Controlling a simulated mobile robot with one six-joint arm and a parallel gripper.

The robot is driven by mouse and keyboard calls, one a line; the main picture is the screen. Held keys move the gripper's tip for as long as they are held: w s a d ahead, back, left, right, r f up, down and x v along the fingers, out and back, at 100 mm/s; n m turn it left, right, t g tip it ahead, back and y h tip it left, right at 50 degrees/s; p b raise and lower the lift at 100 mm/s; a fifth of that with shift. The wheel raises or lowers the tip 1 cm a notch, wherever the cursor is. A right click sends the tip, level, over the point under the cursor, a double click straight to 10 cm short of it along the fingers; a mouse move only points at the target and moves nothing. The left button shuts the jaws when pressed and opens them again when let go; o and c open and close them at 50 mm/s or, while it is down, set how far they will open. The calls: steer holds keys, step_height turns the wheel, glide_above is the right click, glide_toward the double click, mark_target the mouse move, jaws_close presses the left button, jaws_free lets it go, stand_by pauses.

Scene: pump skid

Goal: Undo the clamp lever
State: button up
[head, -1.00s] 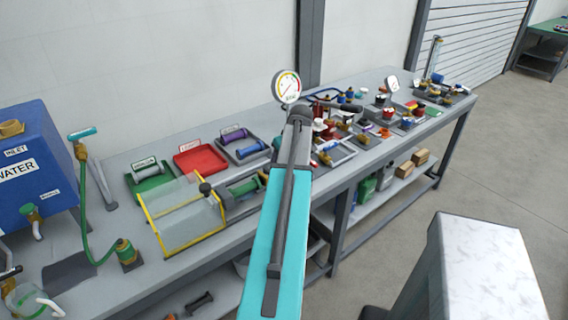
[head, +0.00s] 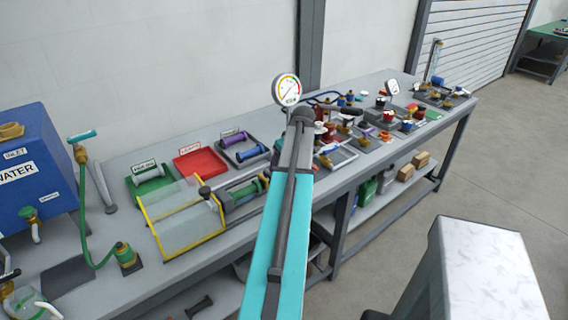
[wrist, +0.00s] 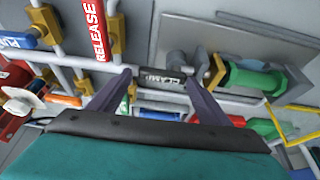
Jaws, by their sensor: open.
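The clamp lever (wrist: 162,79), a dark bar with a white CLAMP label, lies across the middle of the wrist view. My gripper (wrist: 159,81) is open, with one fingertip to the left of the label and the other to its right. I cannot tell whether the fingers touch the lever or how far off in depth it is. A green cylinder (wrist: 252,79) lies just right of it, and shows beside my arm in the head view (head: 244,194). In the head view my arm hides the gripper and I cannot make out the lever.
In the wrist view a red RELEASE handle (wrist: 100,30) and a blue PUMP handle (wrist: 16,40) are at upper left, among grey pipes. A yellow-edged clear guard (head: 180,218) stands left of my arm. A gauge (head: 287,89) shows just beyond it.

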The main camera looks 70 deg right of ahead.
steer(key=shift+w+a+f, duration=0.1)
steer(key=shift+a+f, duration=0.1)
steer(key=shift+a, duration=0.15)
steer(key=shift+r, duration=0.1)
steer(key=shift+r+p, duration=0.4)
steer(key=p+v, duration=0.3)
steer(key=v, duration=0.4)
steer(key=shift+s+d+r, duration=0.2)
steer(key=shift+s, duration=0.15)
